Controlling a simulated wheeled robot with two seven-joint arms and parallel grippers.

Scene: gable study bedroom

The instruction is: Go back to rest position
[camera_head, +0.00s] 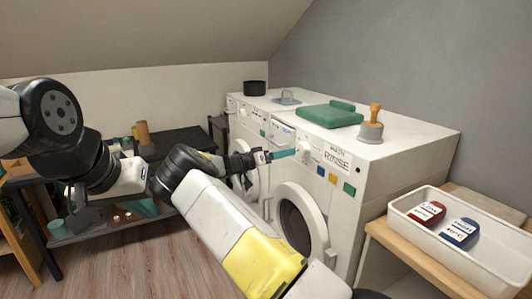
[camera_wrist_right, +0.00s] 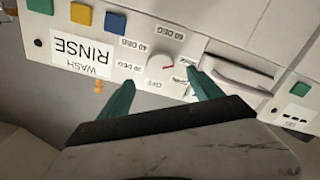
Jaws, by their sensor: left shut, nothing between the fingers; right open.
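My right gripper (camera_head: 284,153) reaches toward the front panel of the near white washing machine (camera_head: 352,226) in the head view. In the right wrist view its two green fingers (camera_wrist_right: 160,80) are apart with nothing held. A white dial (camera_wrist_right: 161,64) with a red pointer lies between and just beyond the fingertips; I cannot tell if they touch it. My left gripper (camera_head: 72,203) hangs at the left, partly hidden by my arm, in front of the dark shelf unit. It is small in view, shut and empty.
A green folded cloth (camera_head: 328,116) and a wooden-handled grey object (camera_head: 371,128) stand on the machines. A white tray (camera_head: 440,246) with red and blue packs is at right. The round washer door (camera_head: 298,222) is below my right gripper. Wooden floor at left is partly clear.

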